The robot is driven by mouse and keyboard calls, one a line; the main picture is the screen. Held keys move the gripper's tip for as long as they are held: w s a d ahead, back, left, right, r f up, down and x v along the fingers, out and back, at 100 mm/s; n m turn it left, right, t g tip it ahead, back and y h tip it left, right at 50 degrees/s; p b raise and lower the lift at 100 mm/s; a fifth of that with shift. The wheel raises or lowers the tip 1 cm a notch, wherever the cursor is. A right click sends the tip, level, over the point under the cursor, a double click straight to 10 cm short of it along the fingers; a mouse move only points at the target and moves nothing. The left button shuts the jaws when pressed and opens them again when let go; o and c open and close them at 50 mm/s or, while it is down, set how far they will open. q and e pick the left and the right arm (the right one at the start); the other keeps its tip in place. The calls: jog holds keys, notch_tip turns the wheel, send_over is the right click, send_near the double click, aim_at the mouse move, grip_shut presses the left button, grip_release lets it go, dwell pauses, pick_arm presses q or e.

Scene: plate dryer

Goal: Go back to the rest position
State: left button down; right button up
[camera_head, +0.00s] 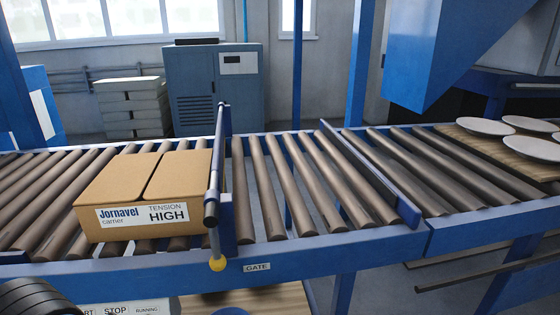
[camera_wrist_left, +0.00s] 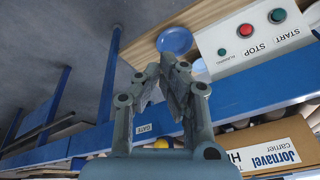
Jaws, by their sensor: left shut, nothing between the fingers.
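My left gripper (camera_wrist_left: 170,75) is shut and empty in the left wrist view. Its fingertips lie in front of the blue conveyor frame (camera_wrist_left: 235,92) in that picture, and I see nothing held between them. In the head view the fingers are out of sight; only a dark ribbed part, perhaps of my own arm, shows at the lower left corner. My right gripper is in neither view.
A cardboard carrier (camera_head: 140,190) rests on the roller conveyor (camera_head: 275,190), left of the gate (camera_head: 214,175) with its yellow knob. White plates (camera_head: 485,126) lie at the right. A start/stop panel (camera_wrist_left: 255,38) and a blue round dish (camera_wrist_left: 175,40) are near my left gripper.

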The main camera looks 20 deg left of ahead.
pick_arm(q)
jog(key=s+a+f+g, duration=0.1)
jog(key=s+f, duration=0.2)
jog(key=f, duration=0.9)
jog(key=s+a+f, duration=0.1)
jog(key=s+f, duration=0.2)
jog(key=f, duration=0.9)
jog(key=s+a+f+g, duration=0.1)
jog(key=s+f, duration=1)
jog(key=s, duration=0.4)
jog(key=shift+s+f, duration=0.25)
jog(key=shift+f, duration=0.05)
